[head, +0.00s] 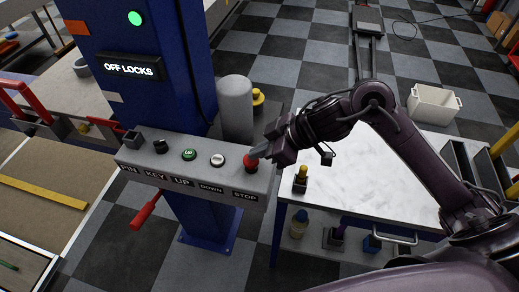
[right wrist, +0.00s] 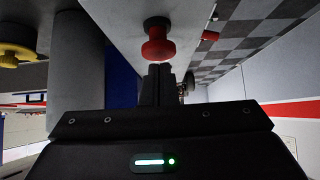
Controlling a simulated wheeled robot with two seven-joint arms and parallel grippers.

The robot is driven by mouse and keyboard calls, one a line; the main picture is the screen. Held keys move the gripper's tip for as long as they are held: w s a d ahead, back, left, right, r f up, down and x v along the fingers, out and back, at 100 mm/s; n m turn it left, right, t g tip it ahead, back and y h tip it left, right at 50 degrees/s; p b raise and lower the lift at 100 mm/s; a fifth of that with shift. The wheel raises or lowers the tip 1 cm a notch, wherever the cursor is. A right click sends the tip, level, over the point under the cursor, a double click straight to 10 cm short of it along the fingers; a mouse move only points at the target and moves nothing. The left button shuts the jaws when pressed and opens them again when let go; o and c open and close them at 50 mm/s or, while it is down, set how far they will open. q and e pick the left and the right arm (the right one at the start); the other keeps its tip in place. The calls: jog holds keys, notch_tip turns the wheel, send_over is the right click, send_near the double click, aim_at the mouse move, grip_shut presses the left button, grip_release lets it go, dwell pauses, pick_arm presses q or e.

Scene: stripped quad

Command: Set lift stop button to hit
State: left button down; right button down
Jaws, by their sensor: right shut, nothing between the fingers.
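The stop button (head: 250,163) is a red mushroom knob at the right end of the grey control panel (head: 146,161), above the label STOP. In the right wrist view the red knob (right wrist: 158,42) stands out from the grey panel face, just beyond my fingertips. My right gripper (head: 258,154) is shut and empty, with its tips at the stop button. My left gripper is not in view.
The panel also has a green UP button (head: 189,154), a white DOWN button (head: 217,160) and a red-handled lever (head: 146,209). A blue column (head: 150,60) with a lit OFF LOCKS sign rises behind it. A white-topped table (head: 350,180) stands to the right.

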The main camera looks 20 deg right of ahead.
jog(key=shift+f, duration=0.3)
